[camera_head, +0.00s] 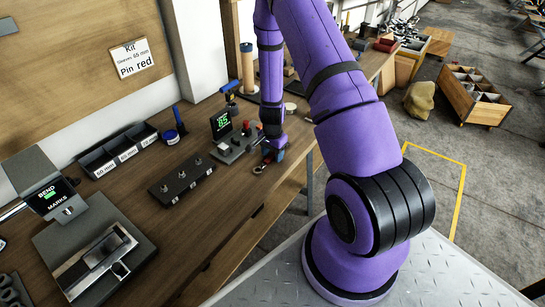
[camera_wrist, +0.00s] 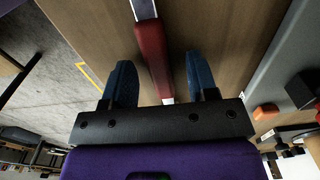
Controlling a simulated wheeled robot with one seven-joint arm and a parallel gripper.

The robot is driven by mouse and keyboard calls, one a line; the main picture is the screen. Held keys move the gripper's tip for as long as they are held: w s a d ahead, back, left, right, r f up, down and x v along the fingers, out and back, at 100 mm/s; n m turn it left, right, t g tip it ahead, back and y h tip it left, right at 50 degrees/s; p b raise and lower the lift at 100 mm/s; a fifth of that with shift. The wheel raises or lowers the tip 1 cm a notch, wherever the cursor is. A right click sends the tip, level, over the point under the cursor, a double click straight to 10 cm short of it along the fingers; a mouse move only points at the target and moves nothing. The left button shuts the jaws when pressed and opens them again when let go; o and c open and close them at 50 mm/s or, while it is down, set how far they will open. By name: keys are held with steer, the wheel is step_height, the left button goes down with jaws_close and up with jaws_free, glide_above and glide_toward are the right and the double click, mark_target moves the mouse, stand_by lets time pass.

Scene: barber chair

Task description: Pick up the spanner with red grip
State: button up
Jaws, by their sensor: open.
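The spanner with the red grip (camera_wrist: 152,55) lies on the wooden bench, running lengthwise between my two blue fingers in the wrist view. Its bare metal shank (camera_wrist: 144,9) runs out at the top edge of that view. My gripper (camera_wrist: 158,62) is open, with one finger on each side of the red grip and a visible gap on both sides. In the head view my gripper (camera_head: 272,154) is low over the bench's right edge, and a small part of the spanner (camera_head: 259,169) shows beside it. The rest is hidden by my gripper.
A grey fixture with a green display (camera_head: 221,123) stands close to my gripper on the bench (camera_head: 215,215). An orange-red piece (camera_wrist: 265,111) is right of it in the wrist view. A dark block with knobs (camera_head: 181,184) and a black bin tray (camera_head: 118,150) are farther left.

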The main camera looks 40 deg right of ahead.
steer(key=shift+c, duration=0.2)
jaws_close()
steer(key=shift+r, duration=0.1)
